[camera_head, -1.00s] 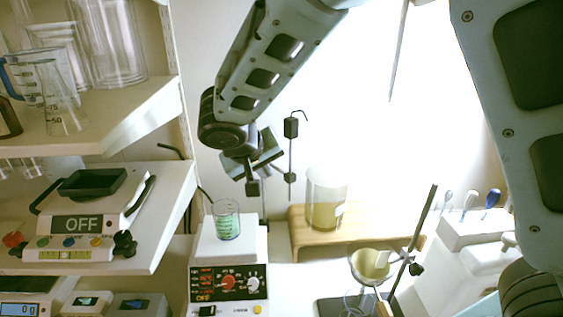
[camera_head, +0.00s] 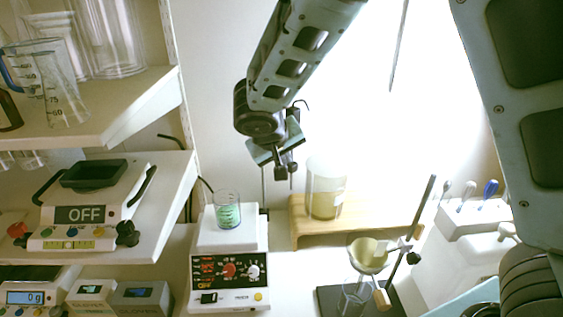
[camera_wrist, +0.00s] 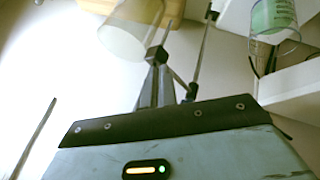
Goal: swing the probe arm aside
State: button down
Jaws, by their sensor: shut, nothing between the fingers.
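The probe arm (camera_wrist: 205,50) shows in the wrist view as a thin dark rod with small black blocks, just right of my fingers. In the head view its hooked top (camera_head: 300,103) shows behind my gripper, and much of the rest is hidden. My gripper (camera_head: 284,165) is shut and empty, up behind and right of the hotplate (camera_head: 230,275). In the wrist view my gripper (camera_wrist: 156,65) is close to the rod; I cannot tell whether they touch. A beaker of green liquid (camera_head: 228,212) stands on the hotplate, left of and below my gripper.
A large beaker of yellowish liquid (camera_head: 326,190) stands on a wooden board (camera_head: 370,224) close right of my gripper. A stand with a funnel (camera_head: 368,253) is at the front right. Shelves with glassware and an OFF device (camera_head: 85,214) are left.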

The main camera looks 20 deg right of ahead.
jog(key=b, duration=0.1)
jog(key=d+b, duration=0.1)
jog(key=d+n+b, duration=0.1)
jog(key=shift+w+f+t+y, duration=0.25)
jog(key=shift+f+t+y, duration=0.05)
jog(key=shift+f, duration=0.05)
jog(key=shift+w+d+r+b, duration=0.1)
jog(key=shift+d+r+b, duration=0.25)
jog(key=shift+b, duration=0.15)
